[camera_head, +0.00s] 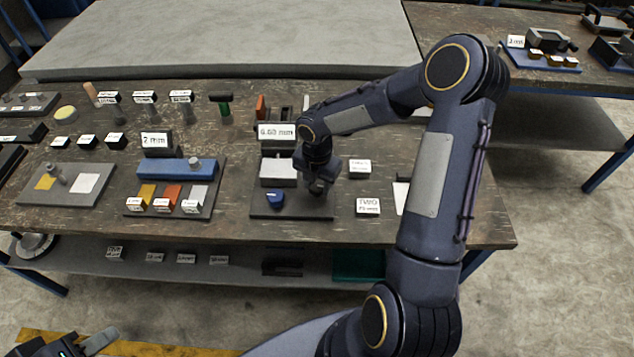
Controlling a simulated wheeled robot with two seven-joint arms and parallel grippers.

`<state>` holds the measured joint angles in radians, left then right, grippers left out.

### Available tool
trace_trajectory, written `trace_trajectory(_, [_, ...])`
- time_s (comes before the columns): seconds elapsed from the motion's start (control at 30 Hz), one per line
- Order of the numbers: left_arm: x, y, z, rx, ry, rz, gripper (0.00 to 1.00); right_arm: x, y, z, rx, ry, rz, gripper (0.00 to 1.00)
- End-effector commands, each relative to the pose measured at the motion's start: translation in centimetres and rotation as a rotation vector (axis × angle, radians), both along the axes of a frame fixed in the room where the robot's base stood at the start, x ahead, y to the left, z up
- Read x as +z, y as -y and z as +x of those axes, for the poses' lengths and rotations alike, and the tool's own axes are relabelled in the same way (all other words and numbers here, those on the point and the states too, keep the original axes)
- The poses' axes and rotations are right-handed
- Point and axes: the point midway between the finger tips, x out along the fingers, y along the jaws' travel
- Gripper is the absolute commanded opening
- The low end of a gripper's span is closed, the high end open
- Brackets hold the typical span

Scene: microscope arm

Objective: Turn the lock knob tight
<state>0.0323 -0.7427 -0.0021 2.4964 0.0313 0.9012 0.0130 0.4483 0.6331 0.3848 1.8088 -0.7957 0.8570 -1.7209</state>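A dark base plate (262,211) near the front middle of the table carries a pale block (277,170), a sign reading about 6.60 mm (276,132) and a small blue knob-like part (275,199). I cannot tell for sure which part is the lock knob. My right gripper (318,188) points down over the right side of this plate, to the right of the blue part and apart from it. Its fingers are small and dark, and whatever is between or under them is hidden. My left gripper (98,341) is partly in view at the bottom left edge, away from the table.
To the left stands a plate with a blue bar (178,168), a 2 mm sign (156,139) and coloured blocks. White cards (368,206) lie right of my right gripper. My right forearm crosses above the table's right part. A lower shelf (210,275) runs beneath.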

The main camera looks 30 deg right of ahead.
Motion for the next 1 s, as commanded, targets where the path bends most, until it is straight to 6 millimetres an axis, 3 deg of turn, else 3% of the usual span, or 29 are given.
trace_trajectory(0.13, [0.0, 0.0, 0.0, 0.0, 0.0, 0.0, 0.36, 0.0, 0.0, 0.0, 0.0, -0.001, -0.001, 0.17])
trace_trajectory(0.57, [-0.6, 0.0, 0.0, 0.0, 0.0, 0.0, 0.36, 0.0, 0.0, 0.1, -0.1, 0.0, -0.001, 0.17])
trace_trajectory(1.0, [-2.6, 0.0, 0.0, 0.0, 0.0, 0.0, 0.36, -0.1, 0.0, 0.2, -0.478, 0.002, 0.0, 0.17])
